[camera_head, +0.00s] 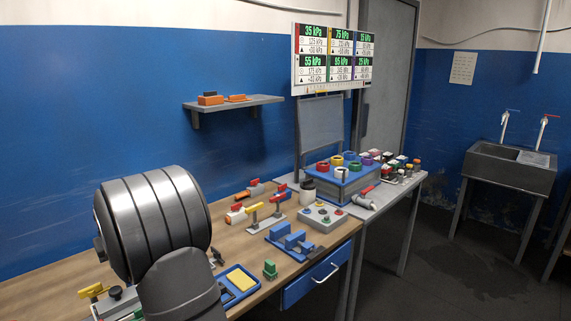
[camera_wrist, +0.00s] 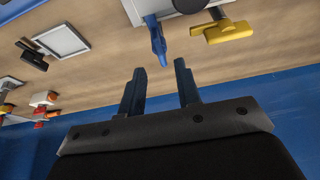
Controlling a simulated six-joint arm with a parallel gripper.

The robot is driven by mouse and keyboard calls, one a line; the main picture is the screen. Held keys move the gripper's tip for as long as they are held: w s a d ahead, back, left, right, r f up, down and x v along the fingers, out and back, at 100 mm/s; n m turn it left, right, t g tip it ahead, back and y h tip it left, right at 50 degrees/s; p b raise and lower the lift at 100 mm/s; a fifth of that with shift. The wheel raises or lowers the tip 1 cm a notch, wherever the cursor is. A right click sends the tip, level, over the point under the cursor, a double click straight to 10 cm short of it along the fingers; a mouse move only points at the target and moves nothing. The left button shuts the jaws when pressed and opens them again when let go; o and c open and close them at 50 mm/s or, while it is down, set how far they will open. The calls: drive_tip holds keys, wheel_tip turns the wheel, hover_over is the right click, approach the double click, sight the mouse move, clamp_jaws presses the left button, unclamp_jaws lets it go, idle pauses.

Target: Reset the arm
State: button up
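My gripper (camera_wrist: 158,80) shows in the wrist view with its two dark fingers apart and nothing between them. Beyond the fingertips is a blue part (camera_wrist: 157,42) of a device near the top of the picture, and a gap shows between it and the fingers. A yellow handle (camera_wrist: 228,31) lies to its right. In the head view a large grey ribbed link of my arm stands at the left over the wooden bench, and my gripper is not visible there.
The wooden bench (camera_head: 226,240) carries red-handled and yellow-handled valves (camera_head: 254,215), a blue clamp-like device (camera_head: 290,240), a button box (camera_head: 322,216) and a blue tray (camera_head: 238,284). A shelf (camera_head: 252,102) is on the blue wall. Open floor lies at the right, before the sink (camera_head: 508,168).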

drive_tip(key=x, duration=0.5)
drive_tip(key=shift+w+a+f, duration=0.1)
drive_tip(key=shift+f, duration=0.2)
drive_tip(key=v, duration=1.8)
drive_tip(key=x, duration=1.7)
drive_tip(key=shift+f, duration=0.3)
drive_tip(key=shift+w+a+f, duration=0.15)
drive_tip(key=shift+w+f, duration=0.05)
drive_tip(key=shift+n, duration=0.4)
drive_tip(key=d+v, duration=0.1)
drive_tip(key=v, duration=1.7)
drive_tip(key=w+a+f+n+g, duration=0.1)
drive_tip(key=f+n, duration=0.1)
drive_tip(key=f, duration=0.2)
drive_tip(key=w+a+f+n+h, duration=0.1)
drive_tip(key=w+a+f+n, duration=0.1)
drive_tip(key=f+n, duration=0.1)
drive_tip(key=w+a+f+n+g+h, duration=0.1)
drive_tip(key=a+f+n, duration=0.1)
drive_tip(key=f, duration=0.4)
drive_tip(key=shift+w+a+n+g, duration=0.1)
drive_tip(key=shift+w+n+g, duration=0.2)
drive_tip(key=shift+n, duration=0.3)
drive_tip(key=shift+w+a+f+n+h, duration=0.15)
drive_tip(key=shift+f+n, duration=0.1)
drive_tip(key=shift+f, duration=0.15)
drive_tip(key=shift+s+a+f+n+h, duration=0.15)
drive_tip(key=shift+f+n, duration=0.1)
drive_tip(key=shift+f, duration=0.2)
